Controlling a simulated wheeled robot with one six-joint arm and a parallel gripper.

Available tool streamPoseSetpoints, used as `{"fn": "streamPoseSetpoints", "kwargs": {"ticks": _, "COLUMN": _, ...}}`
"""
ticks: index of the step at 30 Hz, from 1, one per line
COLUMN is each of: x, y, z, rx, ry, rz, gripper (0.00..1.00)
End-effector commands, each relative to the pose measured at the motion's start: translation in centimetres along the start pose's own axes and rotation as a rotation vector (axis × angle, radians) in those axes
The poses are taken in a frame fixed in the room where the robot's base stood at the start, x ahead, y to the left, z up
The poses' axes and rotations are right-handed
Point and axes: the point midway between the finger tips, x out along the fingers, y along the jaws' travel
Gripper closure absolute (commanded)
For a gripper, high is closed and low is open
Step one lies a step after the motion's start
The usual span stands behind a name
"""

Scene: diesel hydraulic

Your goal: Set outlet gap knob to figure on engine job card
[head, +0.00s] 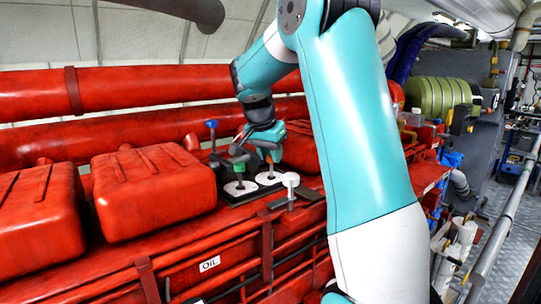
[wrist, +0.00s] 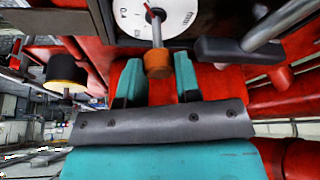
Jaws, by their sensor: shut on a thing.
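An orange knob (wrist: 157,64) stands on a stem above a white round dial (wrist: 160,16) with black markings and a red pointer line. It is between the teal fingertips of my gripper (wrist: 158,72), which are shut on it. In the head view my gripper (head: 267,147) reaches down over a white dial (head: 268,178) on the red engine. A green-topped knob (head: 239,162) stands on a second white dial (head: 240,187) to its left. The dial's figures are too small to read fully, and no knob label is readable. I cannot make out a job card.
A blue-topped lever (head: 211,125) stands behind the dials, and a white knob (head: 291,179) stands in front. Red tanks (head: 155,190) fill the left. In the wrist view a dark block (wrist: 235,50) with a metal rod is close on the right. A walkway (head: 500,220) lies far right.

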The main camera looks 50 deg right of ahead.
Motion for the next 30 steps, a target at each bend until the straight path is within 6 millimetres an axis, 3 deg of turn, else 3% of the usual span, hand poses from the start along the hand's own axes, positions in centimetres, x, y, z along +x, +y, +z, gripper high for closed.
{"fn": "streamPoseSetpoints", "kwargs": {"ticks": 30, "x": -0.02, "y": 0.32, "z": -0.26, "rx": -0.769, "ry": 0.004, "rz": -0.320, "gripper": 0.93}}
